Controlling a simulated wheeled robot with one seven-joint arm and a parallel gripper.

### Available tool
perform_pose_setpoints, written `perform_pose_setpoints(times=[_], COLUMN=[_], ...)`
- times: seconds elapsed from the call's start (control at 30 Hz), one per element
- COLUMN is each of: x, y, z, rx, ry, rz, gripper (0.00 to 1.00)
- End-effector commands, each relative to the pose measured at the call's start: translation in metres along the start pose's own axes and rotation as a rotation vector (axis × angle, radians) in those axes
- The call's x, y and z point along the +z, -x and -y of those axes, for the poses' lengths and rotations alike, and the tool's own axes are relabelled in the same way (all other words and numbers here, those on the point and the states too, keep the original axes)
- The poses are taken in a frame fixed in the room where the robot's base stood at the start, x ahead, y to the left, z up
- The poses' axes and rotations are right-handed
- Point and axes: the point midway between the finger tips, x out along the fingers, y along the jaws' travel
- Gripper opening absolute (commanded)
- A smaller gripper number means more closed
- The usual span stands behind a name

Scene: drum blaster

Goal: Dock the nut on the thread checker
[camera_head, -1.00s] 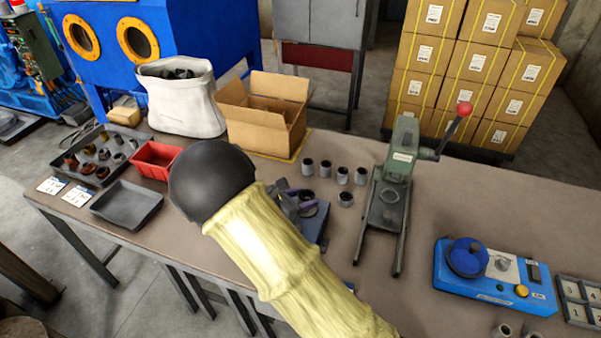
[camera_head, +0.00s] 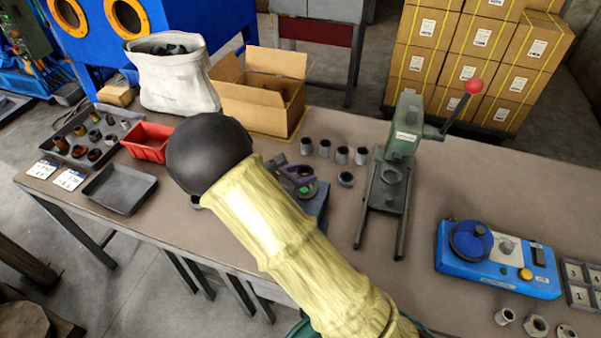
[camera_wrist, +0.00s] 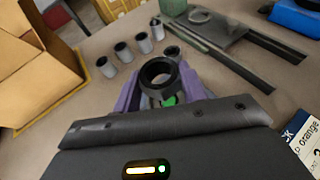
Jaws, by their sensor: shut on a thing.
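My gripper (camera_wrist: 158,88) has purple fingers and is shut on a dark, ring-shaped nut (camera_wrist: 158,73), with its round opening facing the wrist camera. In the head view my gripper (camera_head: 303,184) is above the bench, partly hidden by my yellow arm. The nut is hard to make out there. A blue box with a blue dial, a grey post and a yellow button, apparently the thread checker (camera_head: 495,260), sits on the bench to the right, well apart from my gripper. Part of the blue box shows at the top right in the wrist view (camera_wrist: 296,18).
Several grey cylindrical parts (camera_head: 341,155) stand just beyond my gripper. A green press with a red-knobbed lever (camera_head: 404,140) stands between my gripper and the blue box. An open carton (camera_head: 262,105) is behind. Loose metal parts (camera_head: 537,326) and a numbered tray (camera_head: 580,284) are at right.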

Motion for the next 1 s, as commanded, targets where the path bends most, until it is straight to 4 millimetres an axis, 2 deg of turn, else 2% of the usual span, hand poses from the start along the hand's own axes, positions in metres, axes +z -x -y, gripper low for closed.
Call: perform_pose_setpoints(times=[0.1,0.4,1.0], x=[-0.016,-0.037,-0.038], y=[-0.005,-0.014,-0.015], z=[-0.001,-0.001,-0.001], rx=[0.002,0.003,0.002], ry=[0.001,0.001,0.001], rz=[0.001,0.001,0.001], gripper=[0.13,0.13,0.13])
